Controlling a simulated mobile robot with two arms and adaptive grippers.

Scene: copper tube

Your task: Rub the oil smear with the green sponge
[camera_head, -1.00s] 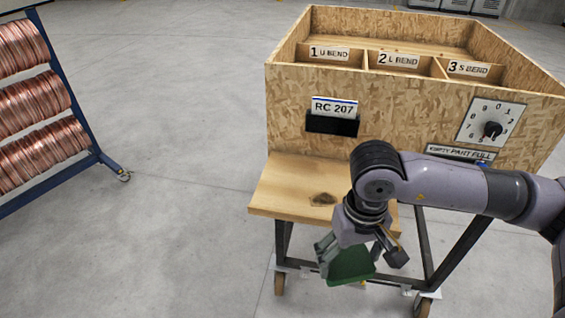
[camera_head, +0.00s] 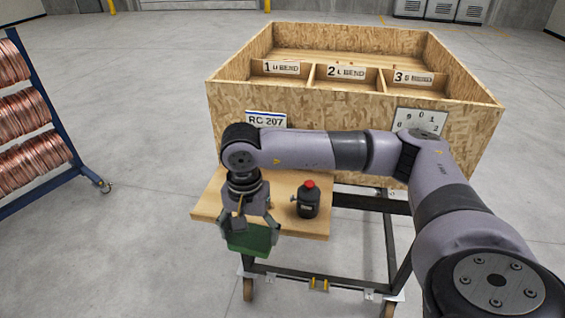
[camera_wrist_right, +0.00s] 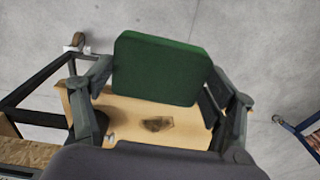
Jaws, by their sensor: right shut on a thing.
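The green sponge (camera_head: 250,241) is held in my right gripper (camera_head: 250,226), which is shut on it near the front edge of the wooden shelf (camera_head: 206,206). In the right wrist view the sponge (camera_wrist_right: 160,69) sits between the fingers. The oil smear (camera_wrist_right: 157,125) is a dark brown patch on the shelf, below the sponge in that picture, with the sponge apart from it in the image. Whether the sponge touches the wood cannot be told. In the head view my arm and gripper hide the smear. My left gripper is not in view.
A black bottle with a red cap (camera_head: 308,201) stands on the shelf right of my gripper. A chipboard box (camera_head: 465,125) with labelled compartments rises behind. A blue rack with copper coils (camera_head: 22,148) stands left. The floor between is clear.

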